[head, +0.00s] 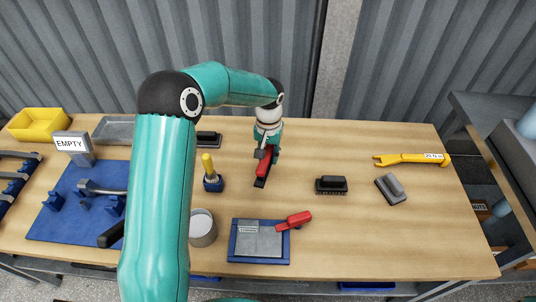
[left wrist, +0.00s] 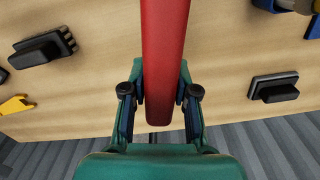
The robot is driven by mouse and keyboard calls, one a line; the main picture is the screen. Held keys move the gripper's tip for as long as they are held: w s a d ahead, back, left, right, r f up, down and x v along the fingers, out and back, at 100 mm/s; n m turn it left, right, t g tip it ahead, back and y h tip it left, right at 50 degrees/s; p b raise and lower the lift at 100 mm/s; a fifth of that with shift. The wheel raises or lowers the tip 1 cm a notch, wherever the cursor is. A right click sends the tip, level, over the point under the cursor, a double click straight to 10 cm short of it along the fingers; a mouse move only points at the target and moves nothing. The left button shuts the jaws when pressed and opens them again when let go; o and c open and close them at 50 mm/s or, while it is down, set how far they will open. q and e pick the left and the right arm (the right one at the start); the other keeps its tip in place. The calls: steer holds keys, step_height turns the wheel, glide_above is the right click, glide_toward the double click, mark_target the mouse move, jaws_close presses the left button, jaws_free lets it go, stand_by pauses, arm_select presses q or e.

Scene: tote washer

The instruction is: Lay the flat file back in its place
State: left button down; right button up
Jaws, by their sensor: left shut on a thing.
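My left gripper (head: 266,153) is shut on a red tool with a dark end (head: 264,166), over the back middle of the table. In the left wrist view the tool is a long red bar (left wrist: 165,55) between the fingers (left wrist: 160,98). I cannot tell whether it is the flat file. At the left, a blue mat (head: 62,222) carries blue holders (head: 52,201) and a grey metal tool (head: 98,188). A black handle (head: 111,234) juts out there. My left arm hides part of the mat. My right gripper is not in view.
An "EMPTY" sign (head: 72,145) stands behind the mat. A blue tray (head: 236,257) with a grey plate and red-handled tool lies in front.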

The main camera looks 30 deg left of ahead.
arm_select(q)
steer(key=b, duration=0.6)
glide_above(269, 181)
steer(key=shift+a+f, duration=0.1)
steer(key=shift+f, duration=3.4)
steer(key=shift+f+b, duration=0.3)
steer(key=shift+f, duration=0.1)
steer(key=shift+f, duration=0.15)
steer(key=shift+f+b, duration=0.55)
steer(key=shift+b, duration=0.05)
steer(key=shift+f, duration=0.15)
steer(key=shift+f+b, duration=0.5)
steer(key=shift+b, duration=0.05)
steer(key=shift+f, duration=0.15)
